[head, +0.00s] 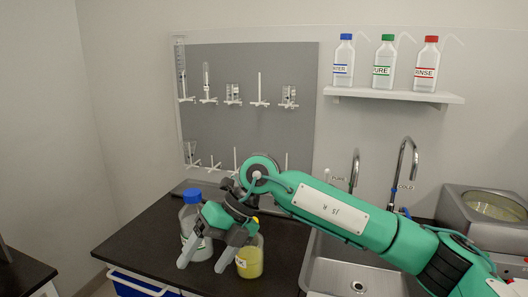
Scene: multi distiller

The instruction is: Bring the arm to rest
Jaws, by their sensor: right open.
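My right arm, green, reaches in from the lower right over the sink toward the dark bench. My right gripper (204,258) points down, its two fingers spread apart. They overlap a clear, blue-capped bottle (191,210) in the picture; I cannot tell whether they touch it. The bottle stands upright on the bench and is partly hidden by the gripper. A jar of yellow liquid (250,263) stands just right of the gripper, its top partly hidden. My left gripper is not in view.
The dark bench (140,238) is clear left of the bottle. A sink (335,278) with taps lies right, below my arm. A metal bath (490,207) stands at far right. A shelf (400,94) holds three wash bottles, beside a grey pegboard (250,65) with glassware.

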